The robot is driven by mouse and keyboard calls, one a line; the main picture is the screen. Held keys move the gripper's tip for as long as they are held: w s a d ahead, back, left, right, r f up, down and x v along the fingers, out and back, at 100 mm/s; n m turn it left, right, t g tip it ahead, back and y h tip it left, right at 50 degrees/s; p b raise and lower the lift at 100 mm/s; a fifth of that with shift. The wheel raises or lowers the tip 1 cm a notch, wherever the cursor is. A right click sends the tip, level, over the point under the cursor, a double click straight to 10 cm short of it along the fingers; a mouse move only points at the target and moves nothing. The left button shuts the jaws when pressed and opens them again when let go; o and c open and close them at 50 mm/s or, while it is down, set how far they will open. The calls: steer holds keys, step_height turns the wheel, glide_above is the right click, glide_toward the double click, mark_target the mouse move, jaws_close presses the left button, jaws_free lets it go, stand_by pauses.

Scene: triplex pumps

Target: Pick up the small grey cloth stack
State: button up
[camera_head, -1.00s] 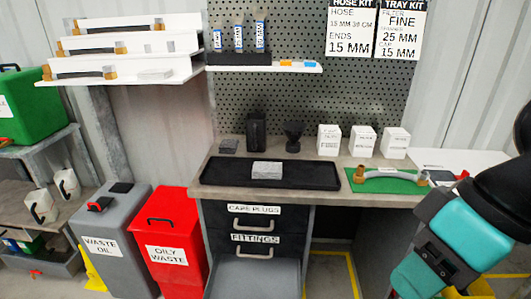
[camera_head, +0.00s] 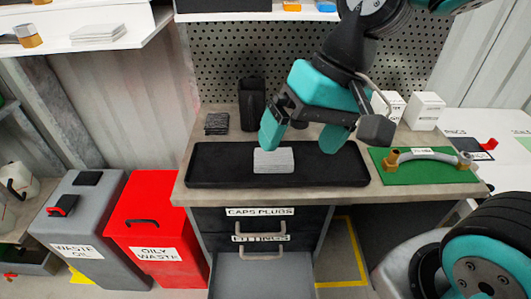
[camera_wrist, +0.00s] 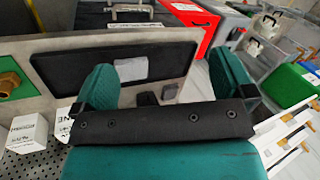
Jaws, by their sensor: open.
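A small light grey cloth stack (camera_head: 273,161) lies on the black tray (camera_head: 330,168) on the workbench. It also shows in the wrist view (camera_wrist: 132,68), pale and flat on the tray, between the fingers as seen there and nearer the left one. My gripper (camera_head: 303,138) is open and empty, its two teal fingers pointing down above the tray. In the head view the left finger is just above and behind the stack, and the right finger is off to its right. I see no contact with the stack.
A dark stack (camera_head: 216,123) and a black holder (camera_head: 252,104) stand behind the tray. White boxes (camera_head: 426,110) and a green mat (camera_head: 436,177) with a hose are to the right. A drawer (camera_head: 258,276) stands open below. The tray's left part is bare.

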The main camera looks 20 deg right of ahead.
steer(key=w+d+f+m, duration=0.2)
steer(key=w+d+m, duration=0.3)
steer(key=w+m, duration=0.7)
steer(key=m+t, duration=0.1)
steer(key=m, duration=0.9)
glide_toward(275, 156)
steer(key=x, duration=0.4)
steer(key=shift+w+d, duration=0.1)
steer(key=p+x, duration=0.1)
steer(key=x, duration=0.3)
steer(key=shift+a+f, duration=0.1)
steer(key=shift+a, duration=0.15)
steer(key=shift+a+f, duration=0.15)
steer(key=shift+f, duration=0.35)
steer(key=shift+f, duration=0.1)
steer(key=shift+c, duration=0.5)
steer(key=c, duration=0.7)
